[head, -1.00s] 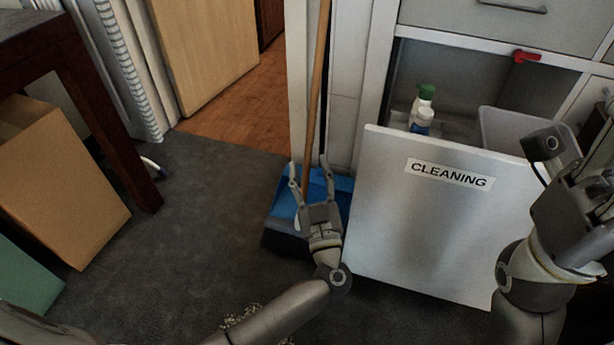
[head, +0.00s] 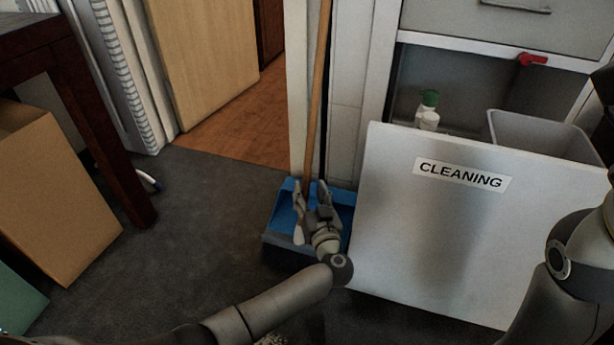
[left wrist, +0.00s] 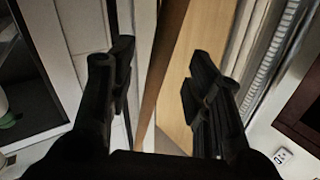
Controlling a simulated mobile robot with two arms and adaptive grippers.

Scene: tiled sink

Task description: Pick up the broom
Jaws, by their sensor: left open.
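The broom's long wooden handle (head: 317,90) stands nearly upright against the door frame in the head view, leaning slightly right toward its top. Its lower end is hidden behind my left gripper (head: 314,190), in front of a blue dustpan (head: 280,214) on the floor. My left gripper is open. In the left wrist view the handle (left wrist: 166,55) shows between the two dark fingers (left wrist: 158,82), with space on both sides; contact is not visible. My right arm is at the right edge of the head view; only a dark part of its gripper (head: 606,108) may show.
A pulled-out white drawer front labelled CLEANING (head: 440,240) stands close right of the dustpan. Behind it are a bottle (head: 429,108) and a grey bin (head: 535,130). A table leg (head: 125,170) and cardboard box (head: 60,200) stand left.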

